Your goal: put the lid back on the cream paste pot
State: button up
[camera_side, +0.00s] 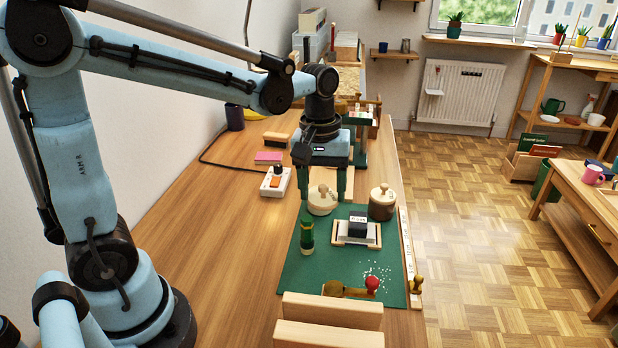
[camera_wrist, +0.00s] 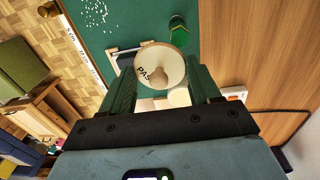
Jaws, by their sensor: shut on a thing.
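My gripper (camera_side: 323,196) points down, its two green fingers shut on a round cream lid (camera_side: 322,190) with a wooden knob. In the wrist view the lid (camera_wrist: 160,70) sits between the fingertips, knob facing the camera, with part of a word, "PAS", on it. The cream paste pot is hard to separate from the lid in the side view. A pale rounded surface (camera_wrist: 178,97) shows just past the lid's edge in the wrist view and may be part of the pot. I cannot tell whether lid and pot touch.
A brown pot (camera_side: 382,205) with a wooden knobbed lid stands close right. On the green mat (camera_side: 300,275) are a green bottle (camera_side: 307,235), a dark block on a tray (camera_side: 357,232) and white crumbs. A switch box (camera_side: 275,182) lies left. Bare wood is free farther left.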

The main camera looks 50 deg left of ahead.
jog(key=w+a, duration=0.8)
jog(key=a, duration=0.2)
jog(key=shift+n, duration=0.4)
jog(key=shift+s+f, duration=0.15)
jog(key=shift+f, duration=1.45)
jog(key=shift+s+f, duration=0.1)
jog(key=shift+f, duration=1.45)
jog(key=shift+f, duration=0.15)
jog(key=o, duration=1.3)
jog(key=shift+c, duration=0.2)
notch_tip(320, 180, up, 7)
